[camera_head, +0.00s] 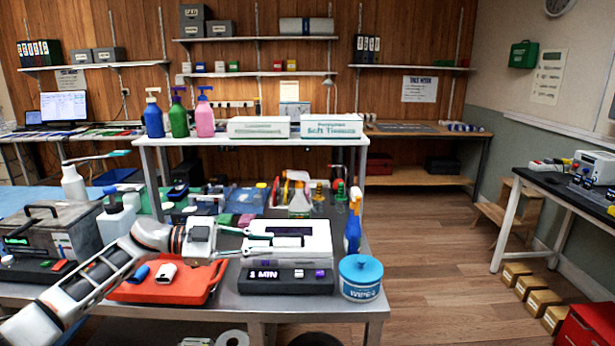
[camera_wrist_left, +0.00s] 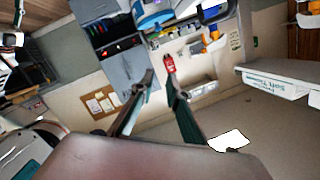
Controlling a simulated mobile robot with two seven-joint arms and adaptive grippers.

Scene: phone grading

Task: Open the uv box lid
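A white box (camera_head: 318,245) with a dark panel on top stands on the steel table, with a black unit (camera_head: 287,282) marked "1 MIN" at its front. I take this to be the UV box; its lid looks down, though my gripper covers part of it. My left gripper (camera_head: 285,241) reaches in from the left, level, with its fingers across the box's left part. The fingers are apart with nothing between them; I cannot tell whether they touch the box. In the left wrist view, the two dark fingers (camera_wrist_left: 160,82) are also apart and empty. My right gripper is not in view.
An orange tray (camera_head: 200,292) with small items lies left of the box. A blue-lidded wipes tub (camera_head: 360,278) and a blue spray bottle (camera_head: 353,222) stand to its right. A raised shelf (camera_head: 250,141) with pump bottles is behind. A grey handled case (camera_head: 45,232) stands far left.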

